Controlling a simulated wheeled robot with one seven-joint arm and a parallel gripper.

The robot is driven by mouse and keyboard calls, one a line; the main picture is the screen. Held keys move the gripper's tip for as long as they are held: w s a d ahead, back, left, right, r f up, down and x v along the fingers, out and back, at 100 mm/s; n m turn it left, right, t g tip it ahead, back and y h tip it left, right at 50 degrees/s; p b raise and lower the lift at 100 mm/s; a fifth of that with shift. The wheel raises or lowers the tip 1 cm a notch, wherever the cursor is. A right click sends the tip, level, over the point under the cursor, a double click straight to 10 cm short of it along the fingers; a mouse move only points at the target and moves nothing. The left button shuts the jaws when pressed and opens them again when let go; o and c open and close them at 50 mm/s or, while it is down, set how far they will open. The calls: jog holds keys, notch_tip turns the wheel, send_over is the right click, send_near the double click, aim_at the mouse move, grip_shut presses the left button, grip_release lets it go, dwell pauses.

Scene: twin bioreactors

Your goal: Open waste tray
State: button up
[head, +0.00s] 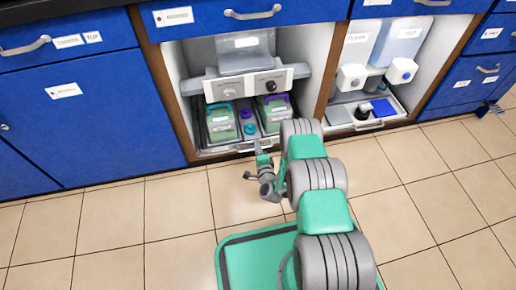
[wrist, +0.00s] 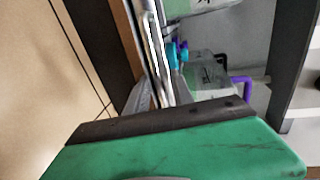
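A grey tray (head: 204,152) sits low in the left open bay. Contact with the handle cannot be made out. In the wrist view, the green gripper part with a dark edge (wrist: 150,125) fills the bottom, and the tray's pale front edge (wrist: 156,55) runs upright just beyond it. The finger gap is hidden.
A second tray (head: 370,125) with a front handle stands in the right bay, with a blue item and a black item on it. A grey unit with knobs (head: 250,86) hangs above the left tray. Blue cabinets flank the bays. Tiled floor (head: 110,220) in front is clear.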

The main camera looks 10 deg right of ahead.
jog(key=shift+a, duration=0.1)
grip_shut()
jog(key=shift+d, duration=0.25)
dwell(0.8)
